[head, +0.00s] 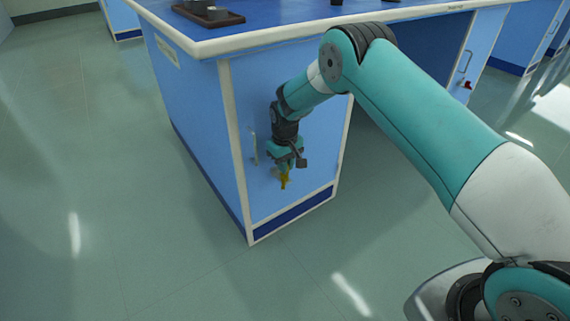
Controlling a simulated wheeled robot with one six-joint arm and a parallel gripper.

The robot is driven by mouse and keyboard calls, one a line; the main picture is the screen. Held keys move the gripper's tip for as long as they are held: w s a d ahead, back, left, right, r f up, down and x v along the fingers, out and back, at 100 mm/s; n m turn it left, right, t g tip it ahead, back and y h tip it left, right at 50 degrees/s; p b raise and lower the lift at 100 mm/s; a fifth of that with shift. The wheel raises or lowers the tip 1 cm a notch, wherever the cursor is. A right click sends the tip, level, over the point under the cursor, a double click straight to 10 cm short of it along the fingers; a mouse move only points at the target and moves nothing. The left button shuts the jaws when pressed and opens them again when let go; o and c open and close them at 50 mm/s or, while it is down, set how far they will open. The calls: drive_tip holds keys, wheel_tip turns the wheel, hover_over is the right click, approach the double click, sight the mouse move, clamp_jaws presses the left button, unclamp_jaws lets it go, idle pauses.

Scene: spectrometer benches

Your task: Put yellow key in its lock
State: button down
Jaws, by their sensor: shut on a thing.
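The yellow key (285,181) is at the tip of my gripper (284,170), in front of the lower part of a blue cabinet door. My gripper points down and is shut on the key. The cabinet door (312,170) has a pale vertical handle (254,148) left of the gripper. I cannot make out a lock on this door, and my gripper and wrist cover part of it. I cannot tell whether the key touches the door.
The bench top (290,22) overhangs the door, with a dark tray (208,14) at its back left. Another cabinet door (481,55) at the right has a handle and a small red thing (467,85). The floor (150,220) at front and left is clear.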

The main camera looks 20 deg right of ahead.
drive_tip(key=shift+f, duration=0.6)
idle(0.6)
drive_tip(key=c, duration=1.4)
unclamp_jaws()
